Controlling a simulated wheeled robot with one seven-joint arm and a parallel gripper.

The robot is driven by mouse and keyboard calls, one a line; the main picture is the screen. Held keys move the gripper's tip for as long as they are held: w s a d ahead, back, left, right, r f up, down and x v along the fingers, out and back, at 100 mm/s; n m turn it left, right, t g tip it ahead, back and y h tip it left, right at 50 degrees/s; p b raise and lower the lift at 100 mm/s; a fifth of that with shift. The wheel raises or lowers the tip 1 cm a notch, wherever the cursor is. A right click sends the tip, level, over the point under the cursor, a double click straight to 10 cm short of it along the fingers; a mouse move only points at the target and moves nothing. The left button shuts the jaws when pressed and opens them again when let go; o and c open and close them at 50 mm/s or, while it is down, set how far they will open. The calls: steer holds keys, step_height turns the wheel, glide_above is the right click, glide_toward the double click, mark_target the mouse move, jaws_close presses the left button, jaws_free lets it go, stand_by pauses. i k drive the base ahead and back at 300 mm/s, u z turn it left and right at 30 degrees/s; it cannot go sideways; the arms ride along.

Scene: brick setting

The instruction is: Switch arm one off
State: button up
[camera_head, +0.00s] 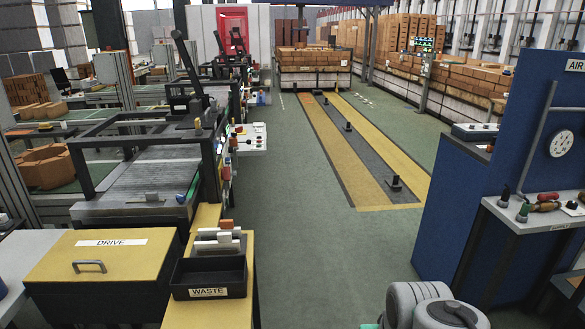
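No label for arm one can be read, so I cannot tell which machine or switch it is. A dark-framed machine (160,160) with a ribbed bed stands at the left, with dark arm-like bars (188,75) rising behind it. A white control box (250,139) with small coloured knobs or buttons is at the machine's right side; their settings are too small to read. A post with a green-lit panel (424,45) stands at the back right. My gripper is not in view; rounded grey parts (430,306), which look like my arm, show at the bottom.
A yellow-lidded DRIVE box (98,262) and a black WASTE bin (208,277) stand at the front left. A blue AIR panel (490,190) with a shelf of hand tools (545,208) blocks the right. The green floor (310,240) between them is clear. Brick stacks (314,58) stand behind.

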mark_target(225, 172)
steer(key=z, duration=0.25)
steer(key=i, duration=3.65)
steer(key=u, duration=4.05)
